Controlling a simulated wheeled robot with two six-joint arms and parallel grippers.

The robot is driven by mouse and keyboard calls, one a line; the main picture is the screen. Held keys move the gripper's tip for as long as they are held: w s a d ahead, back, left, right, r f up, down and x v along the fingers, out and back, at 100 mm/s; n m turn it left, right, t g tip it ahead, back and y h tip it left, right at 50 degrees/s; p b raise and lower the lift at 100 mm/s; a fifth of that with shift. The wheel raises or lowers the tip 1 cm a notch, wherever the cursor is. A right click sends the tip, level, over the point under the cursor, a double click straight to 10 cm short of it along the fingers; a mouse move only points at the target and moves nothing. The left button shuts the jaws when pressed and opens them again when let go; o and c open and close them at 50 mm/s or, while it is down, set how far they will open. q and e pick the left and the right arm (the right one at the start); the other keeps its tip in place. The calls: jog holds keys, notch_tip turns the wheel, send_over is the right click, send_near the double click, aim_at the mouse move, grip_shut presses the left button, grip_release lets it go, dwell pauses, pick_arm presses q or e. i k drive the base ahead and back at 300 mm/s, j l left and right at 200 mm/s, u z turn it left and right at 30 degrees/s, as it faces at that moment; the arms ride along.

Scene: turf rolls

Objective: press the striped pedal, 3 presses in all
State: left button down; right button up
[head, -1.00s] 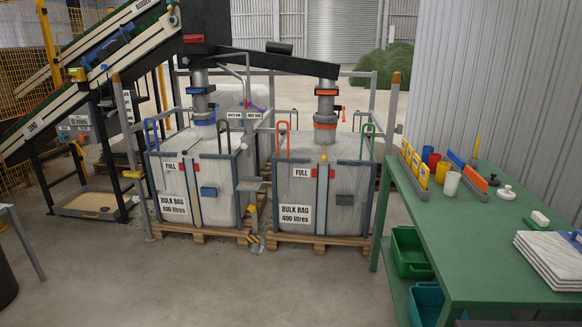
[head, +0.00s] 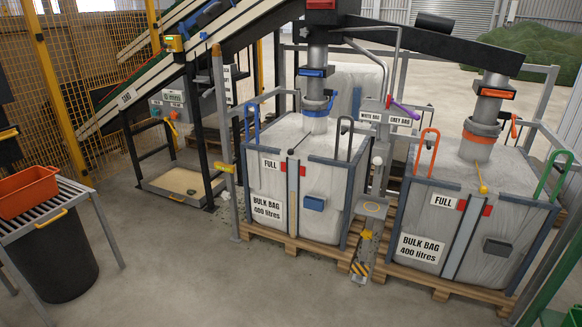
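The striped pedal (head: 360,270), with yellow and black stripes, sits low on the floor between the two bulk bags in the head view. It is at the foot of a narrow post with a small grey plate. The white bulk bag (head: 282,185) stands on a pallet to its left, and the grey bulk bag (head: 440,225) on a pallet to its right. Neither of my grippers shows in the head view, so nothing is seen touching the pedal.
A black bin (head: 58,262) and a roller stand with an orange crate (head: 28,190) stand at the left. A shallow tray (head: 180,185) lies under the sand conveyor. The concrete floor (head: 200,285) in front of the pallets is clear.

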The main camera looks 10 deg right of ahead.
aim_at(362, 270)
jog(key=i+j+z, duration=0.1)
jog(key=i+z, duration=0.2)
jog(key=i, duration=0.2)
jog(key=i+j+z, duration=0.2)
jog(key=i+z, duration=0.15)
jog(key=i, duration=0.15)
jog(key=i+j+z, duration=0.3)
jog(key=i, duration=0.2)
jog(key=i+j+z, duration=0.5)
jog(key=z, duration=0.15)
jog(key=i+j+z, duration=0.15)
jog(key=j+z, duration=0.2)
jog(key=i+j+z, duration=0.1)
jog(key=j+z, duration=0.2)
jog(key=j, duration=0.25)
